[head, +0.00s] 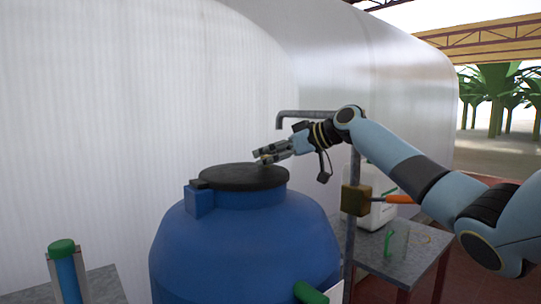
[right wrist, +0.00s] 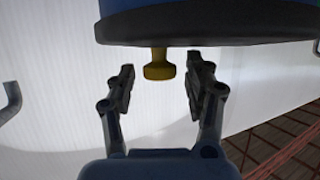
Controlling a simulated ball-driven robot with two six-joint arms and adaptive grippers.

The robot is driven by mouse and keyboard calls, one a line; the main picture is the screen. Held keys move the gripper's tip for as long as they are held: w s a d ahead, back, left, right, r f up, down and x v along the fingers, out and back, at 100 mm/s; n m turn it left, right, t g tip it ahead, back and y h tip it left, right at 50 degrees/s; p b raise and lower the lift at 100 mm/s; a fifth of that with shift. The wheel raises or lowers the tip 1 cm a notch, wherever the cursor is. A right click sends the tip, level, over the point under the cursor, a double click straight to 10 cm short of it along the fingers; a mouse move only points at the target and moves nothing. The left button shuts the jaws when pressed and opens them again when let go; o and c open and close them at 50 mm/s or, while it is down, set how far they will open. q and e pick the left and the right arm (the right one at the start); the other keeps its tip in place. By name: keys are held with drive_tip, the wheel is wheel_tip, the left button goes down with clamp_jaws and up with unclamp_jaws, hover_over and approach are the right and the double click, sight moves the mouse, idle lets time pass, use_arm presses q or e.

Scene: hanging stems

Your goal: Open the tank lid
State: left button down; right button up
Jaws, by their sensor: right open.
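The tank (head: 240,245) is a large blue barrel in the head view. Its black lid (head: 235,178) lies flat on the neck, shut, with a blue block at its left side. The lid's dark edge (right wrist: 240,33) spans the top of the right wrist view. A yellow knob (right wrist: 159,66) sticks out from it. My right gripper (head: 262,157) is just above the lid's far right part. In the right wrist view its two fingers (right wrist: 160,80) are apart, one on each side of the knob, with gaps. My left gripper is not in view.
A green-capped blue tube (head: 65,270) stands at lower left.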

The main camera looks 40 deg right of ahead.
clamp_jaws()
idle(0.3)
